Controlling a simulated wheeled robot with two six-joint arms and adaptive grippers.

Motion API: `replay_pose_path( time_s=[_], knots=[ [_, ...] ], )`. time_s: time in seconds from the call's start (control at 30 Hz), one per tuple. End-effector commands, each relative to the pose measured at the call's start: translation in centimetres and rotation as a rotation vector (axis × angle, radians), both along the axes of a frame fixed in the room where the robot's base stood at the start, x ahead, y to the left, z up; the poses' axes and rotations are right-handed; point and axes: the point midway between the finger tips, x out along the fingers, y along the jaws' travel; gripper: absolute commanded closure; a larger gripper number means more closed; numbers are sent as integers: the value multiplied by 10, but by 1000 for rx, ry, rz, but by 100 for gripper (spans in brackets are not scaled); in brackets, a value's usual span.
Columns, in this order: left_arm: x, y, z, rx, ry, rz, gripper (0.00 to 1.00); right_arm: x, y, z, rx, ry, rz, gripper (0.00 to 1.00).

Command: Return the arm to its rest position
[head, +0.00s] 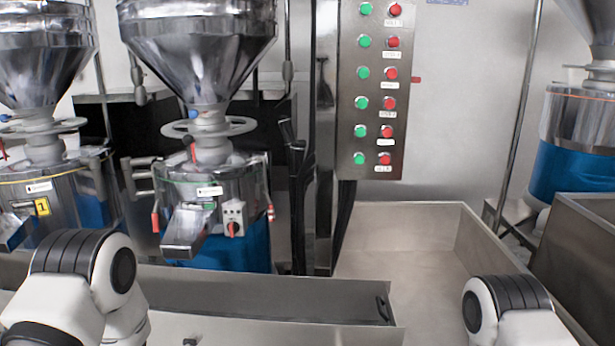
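Parts of my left arm (75,285) show at the lower left, with white links and a black ribbed joint. Part of my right arm (505,312) shows at the lower right, with the same white and black joint. Neither gripper is in the picture, so I cannot see their fingers or whether they hold anything. The nearest bean grinder (212,185), with a steel hopper and a blue lower body, stands left of centre. No arm part that I can see touches it.
A control panel (375,90) with green and red buttons stands at the centre. A steel trough (270,300) lies below the grinder. A larger open bin (400,255) is right of it. Another grinder (45,190) is at left and one (575,140) at right.

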Motion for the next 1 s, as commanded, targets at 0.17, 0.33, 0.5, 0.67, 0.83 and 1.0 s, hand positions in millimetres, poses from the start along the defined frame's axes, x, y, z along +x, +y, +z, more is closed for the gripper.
replay_pose_path(
  time_s=[0.17,0.33,0.5,0.67,0.83,1.0],
  knots=[
    [-90,1,-121,173,320,-90,27,0,0,-32,0,-1,0,60],
    [-211,2,-201,445,683,-368,27,0,0,-50,0,0,0,60],
    [-309,2,-214,681,922,-787,27,0,0,-52,0,0,0,60],
    [-352,1,-209,838,971,-1158,27,0,0,-51,0,-1,0,60],
    [-356,1,-165,914,938,-1302,27,0,0,-7,0,0,0,60],
    [-356,1,-114,914,937,-1299,27,0,0,45,0,-1,0,60]
  ],
)
